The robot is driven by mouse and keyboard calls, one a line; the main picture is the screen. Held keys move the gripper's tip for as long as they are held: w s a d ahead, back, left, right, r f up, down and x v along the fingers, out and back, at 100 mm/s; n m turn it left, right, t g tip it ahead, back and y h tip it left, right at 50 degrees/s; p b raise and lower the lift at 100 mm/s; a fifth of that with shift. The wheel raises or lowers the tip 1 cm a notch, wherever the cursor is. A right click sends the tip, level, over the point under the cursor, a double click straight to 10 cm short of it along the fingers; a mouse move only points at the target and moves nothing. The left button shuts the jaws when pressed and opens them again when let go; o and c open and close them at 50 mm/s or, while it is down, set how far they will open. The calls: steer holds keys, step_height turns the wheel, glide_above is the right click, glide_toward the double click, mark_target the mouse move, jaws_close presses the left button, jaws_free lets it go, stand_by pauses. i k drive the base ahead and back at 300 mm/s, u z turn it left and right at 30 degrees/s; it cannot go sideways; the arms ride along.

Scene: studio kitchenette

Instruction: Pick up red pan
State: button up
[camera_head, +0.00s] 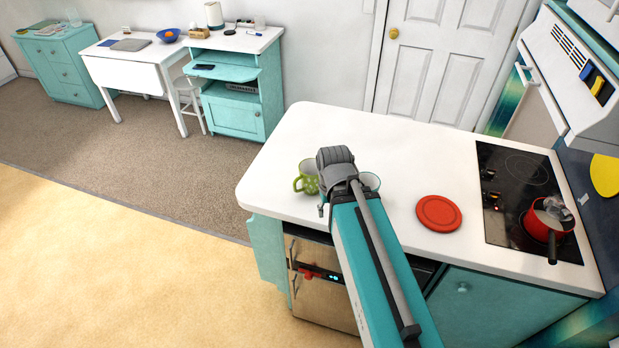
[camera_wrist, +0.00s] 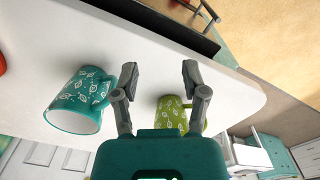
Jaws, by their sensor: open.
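A red pan (camera_head: 545,222) with a dark handle sits on the black cooktop at the right in the head view, with something greyish and clear in it. The pan is not clearly seen in the wrist view. My gripper (camera_wrist: 158,75) is open and empty over the white counter, near two mugs and well left of the pan.
A green mug (camera_head: 308,177) and a teal mug (camera_head: 371,181) stand by my gripper; the wrist view shows the teal mug (camera_wrist: 78,103) and green mug (camera_wrist: 171,112). A red round plate or lid (camera_head: 438,213) lies between arm and cooktop (camera_head: 500,160).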

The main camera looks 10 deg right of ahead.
mark_target(547, 221)
steer(key=z, duration=2.05)
